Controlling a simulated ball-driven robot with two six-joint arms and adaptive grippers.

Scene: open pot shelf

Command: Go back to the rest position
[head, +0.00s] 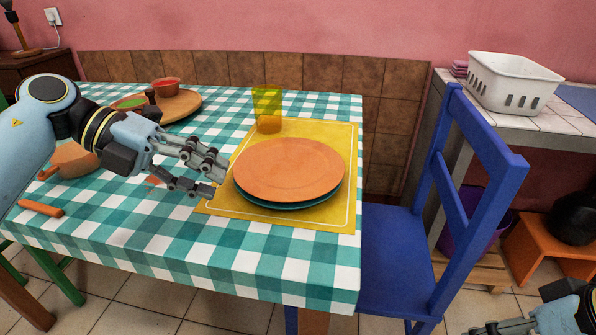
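My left gripper (220,178) is over the checked table, its fingers spread with a gap between the tips and nothing between them. Its fingertips are just left of an orange plate (290,168), close to the rim; I cannot tell whether they touch. The orange plate lies on a teal plate (300,204), of which only the front edge shows, on a yellow placemat (340,215). My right gripper (500,326) is low at the bottom right, beyond the blue chair. It is partly cut off by the picture edge, so its opening is unclear.
A yellow glass (267,108) stands behind the plates. A wooden board (185,106) with bowls is at the back left of the checked table (290,262). A blue chair (395,255) stands at the table's right side. A white basket (510,82) is on the tiled counter.

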